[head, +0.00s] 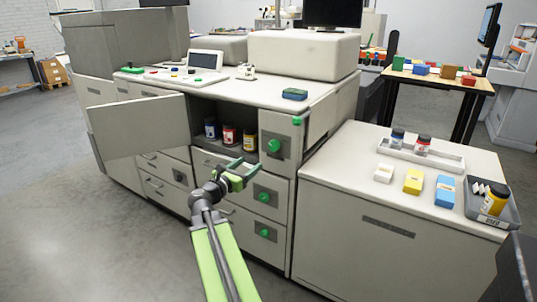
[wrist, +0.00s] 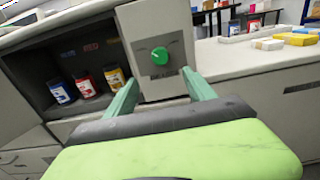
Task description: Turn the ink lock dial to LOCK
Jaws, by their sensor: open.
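A round green dial (head: 274,146) sits on a grey plate on the cabinet front, just right of an open ink compartment (head: 205,108). In the wrist view the dial (wrist: 159,55) is ahead of my gripper, with a small label under it too blurred to read. Its setting is unclear. My gripper (head: 241,172) is open and empty, in front of the cabinet, left of and lower than the dial in the head view. In the wrist view the fingers of my gripper (wrist: 160,80) stand apart below the dial, not touching it.
Ink bottles in blue, red (head: 229,136) and yellow stand in the compartment, whose door (head: 135,127) hangs open at left. Two more green dials (head: 264,197) (head: 264,233) sit lower. A side counter (head: 340,160) at right holds bottles, boxes and a grey tray (head: 512,211).

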